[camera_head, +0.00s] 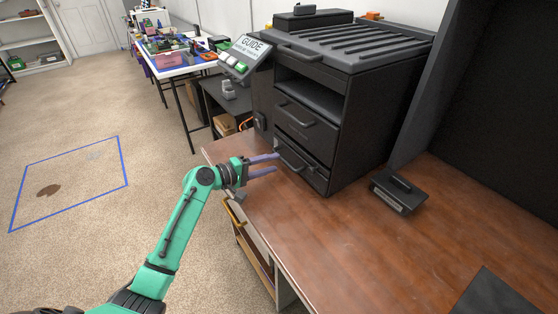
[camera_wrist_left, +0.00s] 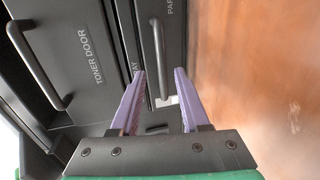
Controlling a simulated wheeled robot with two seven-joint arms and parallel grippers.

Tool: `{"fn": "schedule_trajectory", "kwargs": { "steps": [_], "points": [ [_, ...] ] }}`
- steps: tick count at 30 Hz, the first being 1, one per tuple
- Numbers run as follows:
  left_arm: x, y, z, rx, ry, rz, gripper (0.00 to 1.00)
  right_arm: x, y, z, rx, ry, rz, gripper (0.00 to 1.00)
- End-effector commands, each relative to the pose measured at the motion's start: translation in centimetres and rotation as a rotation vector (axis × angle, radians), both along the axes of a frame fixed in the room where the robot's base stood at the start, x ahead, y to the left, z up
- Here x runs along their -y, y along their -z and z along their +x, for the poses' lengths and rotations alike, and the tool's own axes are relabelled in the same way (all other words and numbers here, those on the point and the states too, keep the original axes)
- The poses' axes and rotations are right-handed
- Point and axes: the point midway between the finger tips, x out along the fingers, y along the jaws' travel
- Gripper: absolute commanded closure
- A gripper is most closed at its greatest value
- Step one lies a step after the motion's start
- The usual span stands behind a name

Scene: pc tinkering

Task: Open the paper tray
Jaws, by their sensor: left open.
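The black printer (camera_head: 345,110) stands on the wooden table. Its lowest front panel, the paper tray (camera_head: 304,170), looks flush with the body and has a bar handle (camera_head: 289,162). In the left wrist view this handle (camera_wrist_left: 159,60) runs beside partly hidden lettering, and its lower end lies between my fingers in the picture. My left gripper (camera_head: 277,164) is open with purple fingers, at the tray's handle; I cannot tell whether it touches. It also shows in the left wrist view (camera_wrist_left: 159,72). My right gripper is not in view.
Above the tray is the toner door (camera_wrist_left: 85,60) with its own handle (camera_wrist_left: 38,65). A small black box (camera_head: 398,191) lies on the table (camera_head: 340,245) right of the printer. The table front is mostly clear.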

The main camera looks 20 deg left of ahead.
Motion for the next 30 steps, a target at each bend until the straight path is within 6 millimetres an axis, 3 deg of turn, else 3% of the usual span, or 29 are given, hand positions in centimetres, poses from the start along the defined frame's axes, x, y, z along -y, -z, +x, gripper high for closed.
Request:
{"fn": "schedule_trajectory", "kwargs": {
  "steps": [6,14,15,18,30],
  "points": [
    [2.2,0.7,2.6,0.001,0.0,0.001,0.54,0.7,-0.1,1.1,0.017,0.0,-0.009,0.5],
    [2.4,0.8,2.8,0.0,-0.001,0.003,0.54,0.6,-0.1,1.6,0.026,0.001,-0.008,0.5],
    [2.4,0.8,2.8,0.0,-0.001,0.003,0.62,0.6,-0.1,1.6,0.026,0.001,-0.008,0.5],
    [2.3,0.8,2.8,0.001,-0.001,0.002,1.0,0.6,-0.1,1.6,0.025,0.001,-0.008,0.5],
    [2.3,0.9,2.8,0.0,-0.001,0.003,1.0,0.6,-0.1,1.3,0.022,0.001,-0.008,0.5]
  ]
}}
